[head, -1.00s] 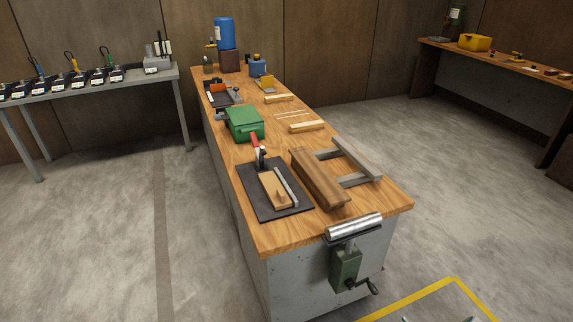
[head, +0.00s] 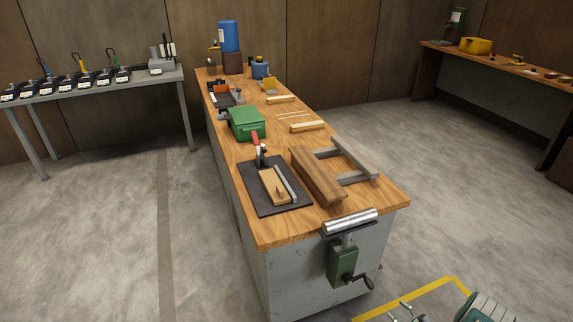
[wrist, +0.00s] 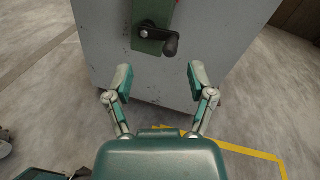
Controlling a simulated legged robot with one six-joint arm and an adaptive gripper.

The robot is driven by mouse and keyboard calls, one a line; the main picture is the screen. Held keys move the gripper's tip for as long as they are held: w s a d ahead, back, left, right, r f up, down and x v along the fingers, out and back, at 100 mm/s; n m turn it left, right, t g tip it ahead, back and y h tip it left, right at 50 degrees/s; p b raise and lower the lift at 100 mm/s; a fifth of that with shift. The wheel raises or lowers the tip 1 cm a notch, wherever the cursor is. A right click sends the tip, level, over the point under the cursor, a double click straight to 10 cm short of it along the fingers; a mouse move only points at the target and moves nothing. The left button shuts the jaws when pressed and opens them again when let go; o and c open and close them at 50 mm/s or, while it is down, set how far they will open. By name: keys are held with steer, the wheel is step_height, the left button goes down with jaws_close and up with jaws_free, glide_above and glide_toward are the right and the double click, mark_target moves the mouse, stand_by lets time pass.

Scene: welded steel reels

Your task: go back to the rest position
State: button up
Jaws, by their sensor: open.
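My gripper (wrist: 161,82) is open and empty in the wrist view. Its two green-tipped fingers are spread apart, in front of the grey end panel of the workbench. The green crank housing (wrist: 152,28) with its dark handle shows just beyond and above the fingertips, apart from them. In the head view, part of my arm (head: 484,308) shows at the bottom right corner, low beside the bench.
The wooden workbench (head: 240,212) runs away from me, with a crank roller (head: 349,222) at its near end. A green box (head: 247,124) and several wood pieces lie on top. A yellow floor line (head: 407,296) runs at bottom right. Open concrete floor lies either side.

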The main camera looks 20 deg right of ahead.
steer(key=w+a+r+n+g+y, duration=0.2)
steer(key=w+a+r+n+g, duration=0.15)
steer(key=r, duration=0.45)
steer(key=w+a+r+n+g+y, duration=0.25)
steer(key=a+r+n, duration=0.25)
steer(key=r, duration=0.4)
steer(key=w+a+r+n+g+y, duration=0.2)
steer(key=w+a+r+n+g, duration=0.15)
steer(key=r, duration=0.45)
steer(key=s+a+r+n+g+h, duration=0.25)
steer(key=a+r+n+g, duration=0.35)
steer(key=a+r, duration=0.75)
steer(key=s+a+r+n+t+h, duration=0.2)
steer(key=s+a+r+n+h, duration=0.2)
steer(key=s, duration=0.6)
steer(key=s+a+r+n+t+h, duration=0.2)
steer(key=s+a+r+n+h, duration=0.2)
steer(key=s+a+r+n, duration=0.3)
step_height(320, 180, up, 3)
steer(key=s+n, duration=0.1)
steer(key=s, duration=0.1)
steer(key=shift+s+h, duration=0.4)
